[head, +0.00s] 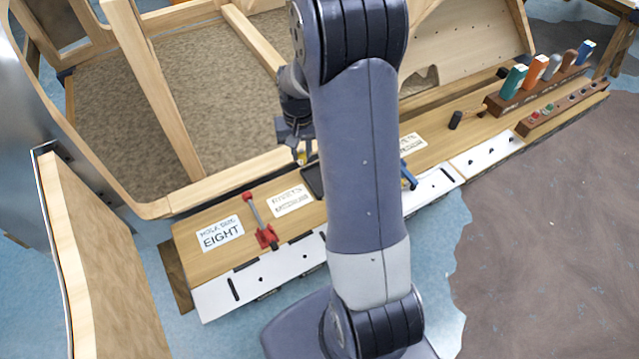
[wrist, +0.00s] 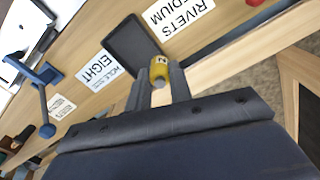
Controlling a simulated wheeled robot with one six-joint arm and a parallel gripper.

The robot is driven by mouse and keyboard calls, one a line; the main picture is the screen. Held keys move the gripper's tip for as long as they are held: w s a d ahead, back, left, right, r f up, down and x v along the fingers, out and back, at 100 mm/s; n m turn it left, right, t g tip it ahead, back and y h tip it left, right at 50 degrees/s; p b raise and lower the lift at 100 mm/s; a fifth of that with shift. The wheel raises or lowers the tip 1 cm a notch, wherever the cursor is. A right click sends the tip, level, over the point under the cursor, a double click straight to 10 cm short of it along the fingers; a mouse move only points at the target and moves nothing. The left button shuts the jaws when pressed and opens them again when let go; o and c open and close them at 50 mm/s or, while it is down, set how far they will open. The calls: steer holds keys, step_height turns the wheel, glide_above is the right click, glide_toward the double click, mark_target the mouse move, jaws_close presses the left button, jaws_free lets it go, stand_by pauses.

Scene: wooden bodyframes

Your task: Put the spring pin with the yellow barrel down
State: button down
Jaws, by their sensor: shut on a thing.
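The spring pin with the yellow barrel (wrist: 159,70) is between the two fingertips of my gripper (wrist: 158,88) in the wrist view. My gripper is shut on it. In the head view the yellow barrel (head: 301,157) shows as a small spot below my gripper (head: 299,148), over the back of the bench. A shallow dark tray (head: 313,183) lies on the bench just in front of it, partly hidden by my arm. In the wrist view the pin overlaps the edge of this tray (wrist: 128,47). I cannot tell its height above the bench. The pin's lower end is hidden.
A red-handled tool (head: 264,232) and a blue tool (head: 407,174) stand on the wooden bench (head: 190,237). A wooden frame (head: 165,100) rises behind.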

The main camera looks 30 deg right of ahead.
steer(key=d+r+m, duration=0.2)
steer(key=d, duration=0.3)
steer(key=shift+s+f, duration=0.15)
steer(key=shift+f, duration=1.45)
steer(key=shift+s+f, duration=0.15)
steer(key=shift+f, duration=1.5)
steer(key=shift+s+f, duration=0.15)
steer(key=shift+f, duration=1.45)
steer(key=shift+f+b, duration=0.25)
steer(key=shift+b, duration=0.05)
steer(key=c, duration=1.3)
jaws_free()
steer(key=shift+r, duration=0.1)
steer(key=shift+r, duration=0.1)
step_height(320, 180, up, 12)
steer(key=shift+r, duration=0.1)
